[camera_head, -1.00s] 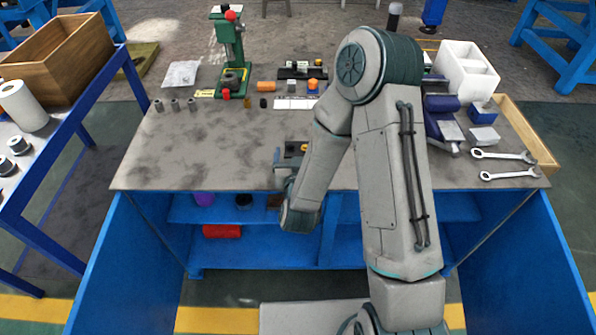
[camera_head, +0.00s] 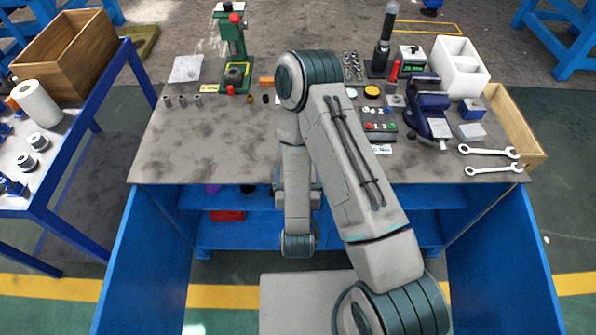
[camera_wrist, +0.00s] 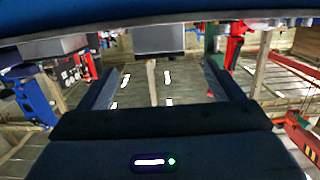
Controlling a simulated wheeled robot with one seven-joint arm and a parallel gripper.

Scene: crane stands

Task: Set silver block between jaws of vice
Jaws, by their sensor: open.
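A silver block (camera_head: 471,132) lies on the workbench (camera_head: 215,145) at the right, just in front of a blue block (camera_head: 472,110). The blue vice (camera_head: 428,106) stands on the bench to the left of both blocks. The silver block lies outside its jaws; the jaw gap is too small to judge. My gripper (camera_wrist: 160,90) shows in the wrist view with its two dark fingers spread and nothing between them. In the head view my arm hides its fingers; my wrist is near the bench's front edge, well left of the vice.
A white divided bin (camera_head: 459,66) and a wooden tray (camera_head: 514,125) stand at the right. A button box (camera_head: 379,123) is left of the vice. A green press (camera_head: 235,55) stands at back left. The left bench surface is mostly clear.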

